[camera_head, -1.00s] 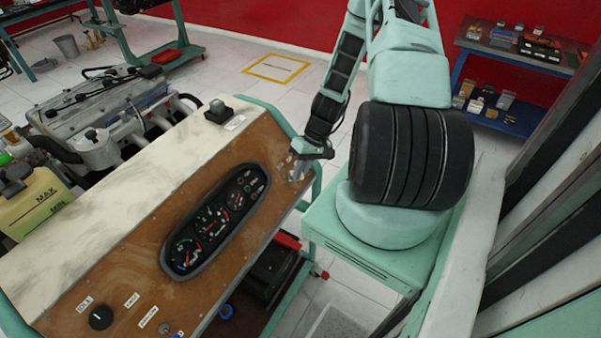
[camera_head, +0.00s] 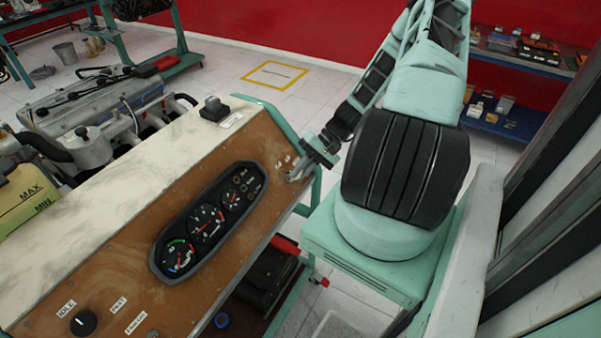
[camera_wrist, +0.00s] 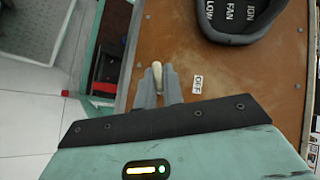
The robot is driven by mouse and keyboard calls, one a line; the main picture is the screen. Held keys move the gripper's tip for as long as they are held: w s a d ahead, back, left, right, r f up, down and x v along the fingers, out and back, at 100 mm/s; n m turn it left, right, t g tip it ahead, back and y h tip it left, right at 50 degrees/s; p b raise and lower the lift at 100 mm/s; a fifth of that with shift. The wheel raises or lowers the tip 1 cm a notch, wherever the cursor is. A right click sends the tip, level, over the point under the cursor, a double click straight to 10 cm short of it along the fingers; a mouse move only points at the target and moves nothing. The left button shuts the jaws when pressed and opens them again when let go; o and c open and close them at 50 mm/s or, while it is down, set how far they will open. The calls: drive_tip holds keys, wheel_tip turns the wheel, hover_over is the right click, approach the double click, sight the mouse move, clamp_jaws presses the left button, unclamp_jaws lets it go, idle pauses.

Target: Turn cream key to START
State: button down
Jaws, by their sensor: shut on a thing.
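The cream key (camera_wrist: 156,70) shows in the wrist view as a pale tip between my two grey fingers. My gripper (camera_wrist: 158,84) is shut on it at the brown panel (camera_wrist: 180,45). A white OFF label (camera_wrist: 197,84) sits just right of the fingers. In the head view my gripper (camera_head: 294,174) is at the far right end of the panel (camera_head: 232,145), beside small white labels (camera_head: 283,164). The key cannot be made out there, and its set position is hard to tell.
An oval gauge cluster (camera_head: 208,218) lies on the panel left of my gripper. A black knob (camera_head: 83,323) is at the near left, and a black switch (camera_head: 214,108) is on the top ledge. A green rail (camera_head: 310,190) edges the panel close to my gripper.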

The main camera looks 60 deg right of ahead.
idle(0.4)
drive_tip(key=c, duration=1.5)
unclamp_jaws()
drive_tip(key=shift+b+v, duration=2.15)
drive_tip(key=shift+v, duration=6.6)
